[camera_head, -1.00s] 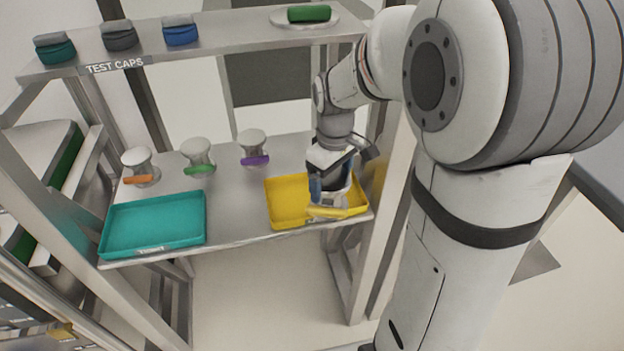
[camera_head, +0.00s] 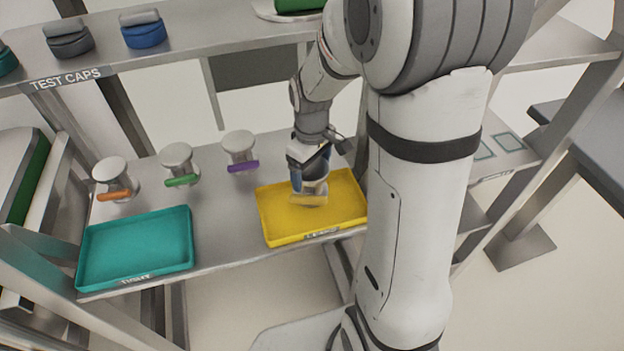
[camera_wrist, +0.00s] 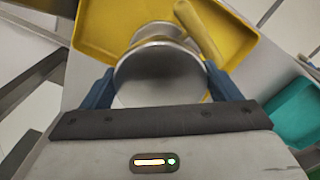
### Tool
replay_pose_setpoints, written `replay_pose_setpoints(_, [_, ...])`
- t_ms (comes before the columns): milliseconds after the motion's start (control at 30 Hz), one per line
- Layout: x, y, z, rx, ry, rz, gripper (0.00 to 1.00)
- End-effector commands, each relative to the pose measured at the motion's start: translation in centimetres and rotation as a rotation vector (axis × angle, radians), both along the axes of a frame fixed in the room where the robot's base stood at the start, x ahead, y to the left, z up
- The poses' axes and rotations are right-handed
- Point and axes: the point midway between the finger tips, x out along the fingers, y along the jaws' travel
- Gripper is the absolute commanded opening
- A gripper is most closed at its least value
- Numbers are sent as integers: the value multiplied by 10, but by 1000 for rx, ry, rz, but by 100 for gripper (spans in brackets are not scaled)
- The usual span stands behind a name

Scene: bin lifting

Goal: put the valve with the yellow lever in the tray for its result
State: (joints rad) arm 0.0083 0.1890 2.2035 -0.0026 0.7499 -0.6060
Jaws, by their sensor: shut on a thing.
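The valve (camera_wrist: 160,75) has a round metal flange and a yellow lever (camera_wrist: 200,35). My gripper (camera_head: 309,178) is shut on it, with a blue finger on each side of the flange in the wrist view. The valve is over the middle of the yellow tray (camera_head: 347,216) in the head view. Its lower end is low over the tray floor; I cannot tell whether it touches. The teal tray (camera_head: 86,259) stands empty to the left, with a label that seems to read TIGHT. The yellow tray's label is too small to read surely.
Valves with orange (camera_head: 114,195), green (camera_head: 181,181) and purple (camera_head: 243,167) levers stand in a row behind the trays. The shelf above, marked TEST CAPS, holds several caps, including a blue one (camera_head: 144,33). A rack post stands close right of the yellow tray.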

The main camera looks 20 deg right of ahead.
Motion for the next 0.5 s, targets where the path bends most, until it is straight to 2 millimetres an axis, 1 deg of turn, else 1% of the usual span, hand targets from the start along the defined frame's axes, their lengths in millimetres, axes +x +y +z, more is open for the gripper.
replay_pose_setpoints(133, [0, -2, -11, 0, 0, -5, 29])
replay_pose_setpoints(300, [0, -3, -32, 0, 0, -7, 29])
replay_pose_setpoints(400, [0, -3, -39, 0, -1, -7, 29])
replay_pose_setpoints(500, [0, -3, -40, -1, -3, -8, 29])
